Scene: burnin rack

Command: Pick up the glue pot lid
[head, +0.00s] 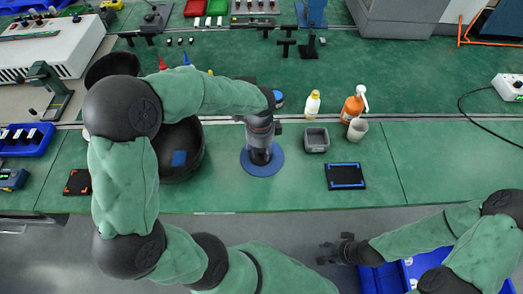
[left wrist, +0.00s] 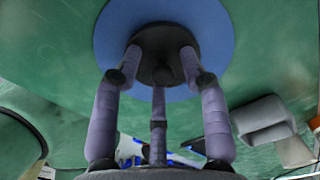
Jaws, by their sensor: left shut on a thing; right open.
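A dark round piece with a small knob, which looks like the glue pot lid (left wrist: 158,48), is at the blue round mat (left wrist: 210,22) in the left wrist view. My left gripper (left wrist: 160,75) points down with its fingers closed around this piece. I cannot tell whether the piece is lifted or whether a pot is under it. In the head view my left gripper (head: 261,150) is over the blue mat (head: 256,169) and hides most of the piece. My right gripper (head: 336,250) is open and empty, in front of the table's front edge.
A grey square container (head: 316,140), a yellow-white bottle (head: 313,103), an orange pump bottle (head: 351,108) and a grey cup (head: 357,129) stand right of the mat. A black tray (head: 345,177) lies in front of them. A large dark bowl (head: 184,165) is at left.

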